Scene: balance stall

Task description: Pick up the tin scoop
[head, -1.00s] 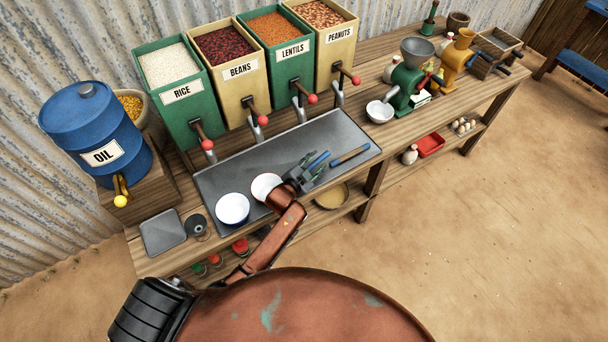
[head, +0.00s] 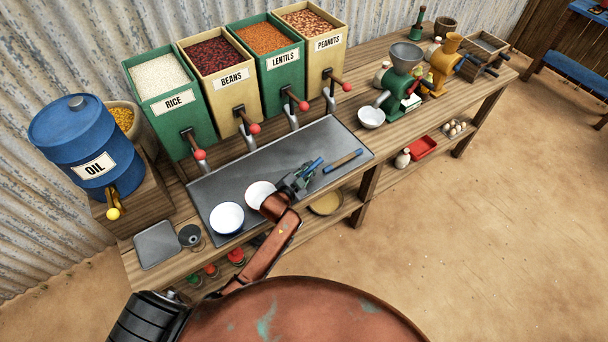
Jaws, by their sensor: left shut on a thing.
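My left gripper (head: 298,182) is over the right half of the grey metal tray (head: 228,180) on the stall table. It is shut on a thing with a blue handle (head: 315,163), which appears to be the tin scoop. The handle sticks out past the fingers towards the upper right. The rest of the thing is hidden by the gripper, and I cannot tell whether it is clear of the tray. My right gripper is not in view.
Dispensers with red-knobbed levers (head: 254,129) line the tray's back. A grinder (head: 402,78) stands further right.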

